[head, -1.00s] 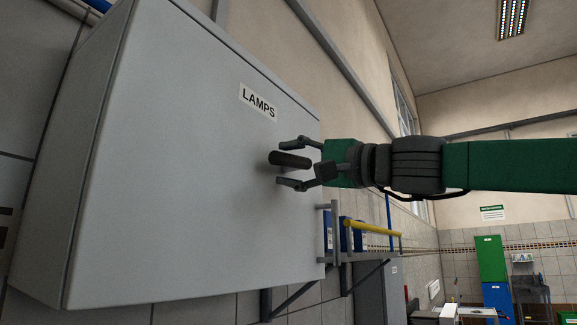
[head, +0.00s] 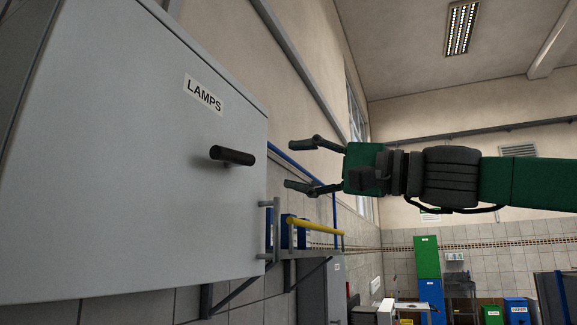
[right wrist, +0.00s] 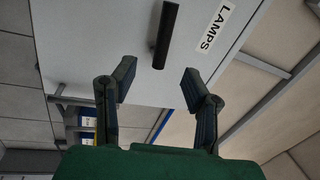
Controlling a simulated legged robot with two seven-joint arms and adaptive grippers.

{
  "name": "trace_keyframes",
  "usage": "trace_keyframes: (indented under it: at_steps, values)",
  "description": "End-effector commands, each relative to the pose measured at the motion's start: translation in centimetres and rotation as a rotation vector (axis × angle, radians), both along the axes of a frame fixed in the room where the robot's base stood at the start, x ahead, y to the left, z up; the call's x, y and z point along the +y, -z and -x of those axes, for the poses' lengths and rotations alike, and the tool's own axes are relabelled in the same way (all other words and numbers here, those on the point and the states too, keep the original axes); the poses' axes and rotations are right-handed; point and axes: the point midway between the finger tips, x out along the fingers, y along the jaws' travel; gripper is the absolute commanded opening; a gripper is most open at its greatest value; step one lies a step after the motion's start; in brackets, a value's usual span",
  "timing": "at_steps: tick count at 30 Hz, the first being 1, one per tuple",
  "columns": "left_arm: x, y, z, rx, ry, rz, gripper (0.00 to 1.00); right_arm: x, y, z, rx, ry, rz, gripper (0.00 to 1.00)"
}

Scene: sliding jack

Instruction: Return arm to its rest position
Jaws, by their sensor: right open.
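My right gripper (head: 302,167) is open and empty in the head view, to the right of the grey wall cabinet (head: 110,190) labelled LAMPS. The cabinet's black handle (head: 232,156) is free, with a clear gap between it and my fingertips. In the right wrist view, my open fingers (right wrist: 158,82) show below the handle (right wrist: 166,35), with nothing between them. My green and black right arm reaches in from the right edge of the head view. The cabinet door looks shut. My left gripper is not in view.
A wall shelf (head: 310,252) with a yellow rail (head: 315,231) and blue boxes lies below and right of the cabinet. A green and a blue locker (head: 428,257) and bins stand far back. The space around my right arm looks free.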

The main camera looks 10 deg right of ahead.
Motion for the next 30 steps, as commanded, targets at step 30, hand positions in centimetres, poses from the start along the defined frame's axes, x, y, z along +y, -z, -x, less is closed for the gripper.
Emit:
trace_keyframes:
  at_steps: [30]
  values:
    - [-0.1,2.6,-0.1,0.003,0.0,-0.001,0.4,5.2,30.0,-7.5,0.266,0.108,0.383,0.41]
